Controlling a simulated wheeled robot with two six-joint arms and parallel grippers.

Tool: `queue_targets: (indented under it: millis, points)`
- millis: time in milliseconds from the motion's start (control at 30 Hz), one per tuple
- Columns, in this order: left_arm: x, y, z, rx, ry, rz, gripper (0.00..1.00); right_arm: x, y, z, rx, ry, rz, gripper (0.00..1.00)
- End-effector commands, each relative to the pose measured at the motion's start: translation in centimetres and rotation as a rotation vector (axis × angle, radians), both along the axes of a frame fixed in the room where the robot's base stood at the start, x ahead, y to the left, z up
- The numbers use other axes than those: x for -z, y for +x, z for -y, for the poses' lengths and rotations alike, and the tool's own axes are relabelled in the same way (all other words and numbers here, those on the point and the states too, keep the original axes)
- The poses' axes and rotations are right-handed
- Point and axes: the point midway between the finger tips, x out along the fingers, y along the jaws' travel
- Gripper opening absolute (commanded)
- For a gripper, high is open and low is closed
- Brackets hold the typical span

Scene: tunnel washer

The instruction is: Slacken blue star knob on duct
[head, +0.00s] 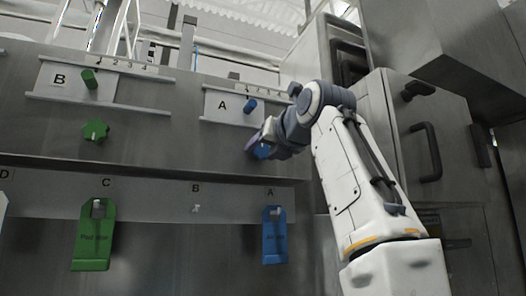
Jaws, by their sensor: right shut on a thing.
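The blue star knob (262,152) sits on the metal duct below the panel marked A. My right gripper (264,143) is at the knob and shut on it, and covers much of it. My right arm reaches in from the lower right. My left gripper is not in the head view.
A green star knob (96,131) and a green peg (90,78) are on the left, by the B panel. A green tag (94,236) and a blue tag (274,236) hang below. A blue peg (250,106) is just above my gripper. A steel cabinet with handles (431,152) stands at the right.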

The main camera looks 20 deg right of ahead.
Motion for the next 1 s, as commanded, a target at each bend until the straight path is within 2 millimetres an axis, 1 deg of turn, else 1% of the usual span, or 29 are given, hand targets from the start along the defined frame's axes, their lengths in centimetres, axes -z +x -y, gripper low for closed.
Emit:
queue_targets:
  millis: [33, 67, 100, 400, 533, 667, 900, 1000]
  points:
    - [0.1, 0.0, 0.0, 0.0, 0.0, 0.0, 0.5, 0.2, 0.0, -0.1, -0.003, -0.001, -0.009, 0.62]
    - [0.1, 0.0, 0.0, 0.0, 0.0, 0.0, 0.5, 0.3, 0.0, -0.1, -0.003, -0.001, -0.01, 0.74]
    - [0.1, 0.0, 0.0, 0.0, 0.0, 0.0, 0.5, 0.3, 0.0, -0.1, -0.003, -0.001, -0.01, 0.89]
    - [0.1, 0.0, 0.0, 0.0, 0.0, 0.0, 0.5, 0.2, 0.0, 0.0, -0.001, 0.0, -0.007, 0.89]
    - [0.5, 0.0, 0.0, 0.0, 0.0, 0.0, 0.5, 0.3, -0.9, 0.0, 0.0, 0.0, -0.005, 0.89]
    - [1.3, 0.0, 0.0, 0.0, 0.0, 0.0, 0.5, 0.4, -3.1, 0.1, 0.0, 0.0, -0.002, 0.89]
    - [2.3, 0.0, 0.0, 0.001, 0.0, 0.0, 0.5, 0.3, -7.8, 0.3, 0.002, -0.001, -0.002, 0.89]
    - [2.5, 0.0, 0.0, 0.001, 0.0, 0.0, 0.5, 0.3, -9.2, 0.4, 0.002, 0.0, -0.005, 0.89]
